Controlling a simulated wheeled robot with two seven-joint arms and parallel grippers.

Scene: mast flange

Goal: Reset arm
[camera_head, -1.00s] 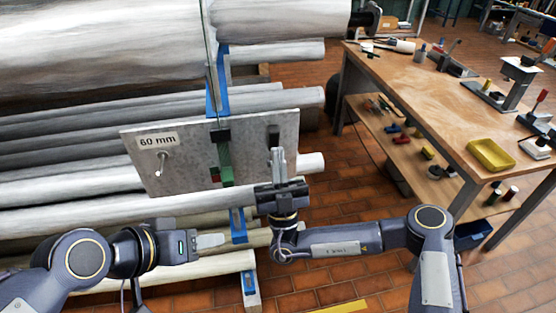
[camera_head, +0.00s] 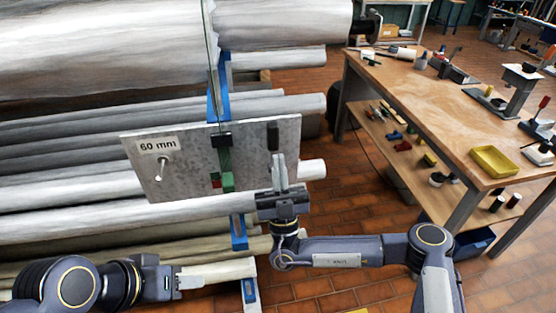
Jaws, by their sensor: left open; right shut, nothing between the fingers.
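My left gripper (camera_head: 192,281) is at the lower left, pointing right, in front of the pale lower logs. It is open, though its fingers are hard to tell from the pale log behind. My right gripper (camera_head: 279,172) points upward at the lower right part of a grey metal plate (camera_head: 195,140). It is shut and empty. The plate carries a "60 mm" label (camera_head: 158,145), a bolt-like pin (camera_head: 161,168), a dark block (camera_head: 273,136) and a green strip (camera_head: 226,160). I cannot tell whether the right fingertips touch the plate.
Stacked large logs or rolls (camera_head: 100,50) fill the left, with blue supports (camera_head: 238,232) between them. A wooden workbench (camera_head: 420,95) with tools, a yellow tray (camera_head: 494,161) and a lower shelf stands at the right. Open brick floor (camera_head: 340,215) lies between.

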